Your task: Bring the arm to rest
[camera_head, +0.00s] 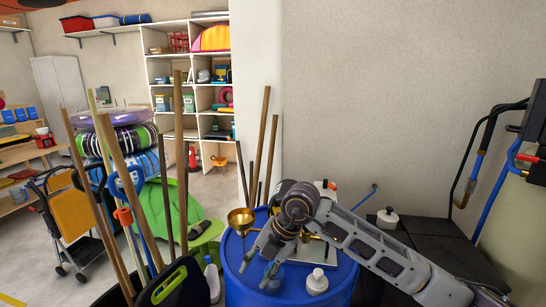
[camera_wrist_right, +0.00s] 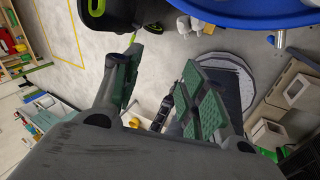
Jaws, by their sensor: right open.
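My right arm reaches in from the right in the head view, with its grey segmented links over a blue barrel (camera_head: 240,292). My right gripper (camera_head: 258,266) hangs at the left end of this arm, in front of or over the barrel top, fingers pointing down. In the right wrist view my right gripper (camera_wrist_right: 165,78) shows two green-padded fingers spread apart, with nothing between them. The barrel's blue edge (camera_wrist_right: 255,16) shows at the top right there. My left gripper is not in view.
On the barrel stand a brass funnel (camera_head: 240,219) and a white bottle (camera_head: 316,282). Long wooden handles (camera_head: 125,190) rise left of it. A white-lidded item (camera_head: 387,218) sits on the dark surface at right. Shelves (camera_head: 187,90) stand at the back. Open floor shows at far left.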

